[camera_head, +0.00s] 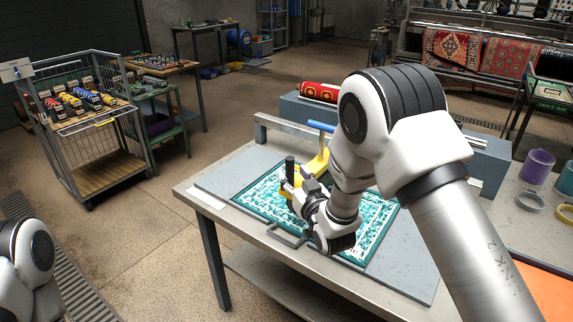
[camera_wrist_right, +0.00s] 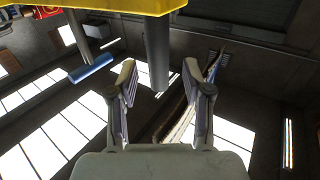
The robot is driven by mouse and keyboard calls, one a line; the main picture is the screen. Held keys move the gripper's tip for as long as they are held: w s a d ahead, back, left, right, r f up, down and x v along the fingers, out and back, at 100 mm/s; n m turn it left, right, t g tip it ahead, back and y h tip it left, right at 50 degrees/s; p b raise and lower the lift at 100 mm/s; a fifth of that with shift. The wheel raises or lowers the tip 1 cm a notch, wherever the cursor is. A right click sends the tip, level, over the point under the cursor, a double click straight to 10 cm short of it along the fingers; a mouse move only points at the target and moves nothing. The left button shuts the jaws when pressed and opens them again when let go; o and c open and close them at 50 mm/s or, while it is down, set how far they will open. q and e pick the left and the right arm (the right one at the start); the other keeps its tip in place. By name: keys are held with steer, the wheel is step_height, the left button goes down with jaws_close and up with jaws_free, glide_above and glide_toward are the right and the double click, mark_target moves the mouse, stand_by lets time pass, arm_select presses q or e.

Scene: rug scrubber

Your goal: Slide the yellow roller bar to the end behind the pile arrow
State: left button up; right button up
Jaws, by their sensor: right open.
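The yellow roller bar (camera_head: 318,163) stands over the teal patterned rug (camera_head: 375,222) on the table, mostly behind my right arm. A dark upright post (camera_head: 290,168) and a blue roller (camera_head: 321,127) show beside it. My right gripper (camera_head: 295,188) is at the post, above the rug. In the right wrist view, my right gripper (camera_wrist_right: 160,78) is open, with the grey post (camera_wrist_right: 157,50) between its fingers and gaps on both sides. The yellow part (camera_wrist_right: 110,5) and the blue roller (camera_wrist_right: 91,68) show there too. I cannot make out the pile arrow. My left gripper is out of view.
The grey table (camera_head: 215,203) has a metal rail (camera_head: 290,128) along its back and a grey block behind, with a red roll (camera_head: 319,92) on it. Purple cups (camera_head: 537,167) and rings (camera_head: 530,201) are at the right. A wire cart (camera_head: 88,150) stands at the left.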

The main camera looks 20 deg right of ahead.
mark_target(292, 173)
steer(key=w, duration=0.3)
steer(key=shift+w+f+p, duration=0.25)
steer(key=shift+w+p, duration=0.05)
steer(key=shift+s+r, duration=0.1)
steer(key=shift+s, duration=0.05)
steer(key=shift+a, duration=0.1)
jaws_close()
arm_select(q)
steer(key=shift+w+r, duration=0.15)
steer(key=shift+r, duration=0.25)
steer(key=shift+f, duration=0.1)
arm_select(e)
steer(key=shift+s, duration=0.1)
